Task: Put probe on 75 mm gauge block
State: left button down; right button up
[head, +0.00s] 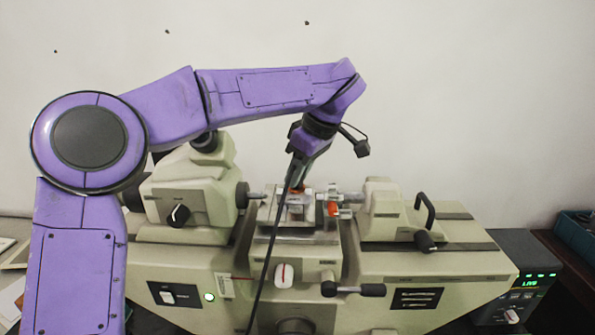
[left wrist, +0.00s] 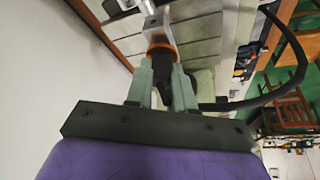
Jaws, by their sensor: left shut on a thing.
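My left gripper (head: 298,178) reaches down from the purple arm to the metal stage at the middle of the measuring machine. In the left wrist view, its grey-green fingers (left wrist: 162,90) are shut on the probe (left wrist: 162,56), which has a dark body and an orange collar. A silvery metal part lies beyond the collar. In the head view, the probe's orange part (head: 297,189) shows just below the fingertips. Small metal pieces (head: 296,212) stand on the stage; I cannot tell which is the 75 mm gauge block, or whether the probe touches one. My right gripper is out of view.
The beige measuring machine (head: 190,262) has a left head (head: 190,195) and a right tailstock (head: 383,205) flanking the stage. Another orange piece (head: 332,208) sits right of the gripper. A black cable (head: 268,255) hangs across the machine's front. A display box (head: 520,275) stands at right.

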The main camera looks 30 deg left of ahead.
pick_arm(q)
jog(key=shift+f, duration=0.3)
dwell(0.4)
jog(key=c, duration=0.9)
grip_release()
notch_tip(320, 180, up, 6)
jog(key=p, duration=0.6)
jog(key=shift+p, duration=0.3)
jog(key=shift+r, duration=1.25)
jog(key=shift+a, duration=0.1)
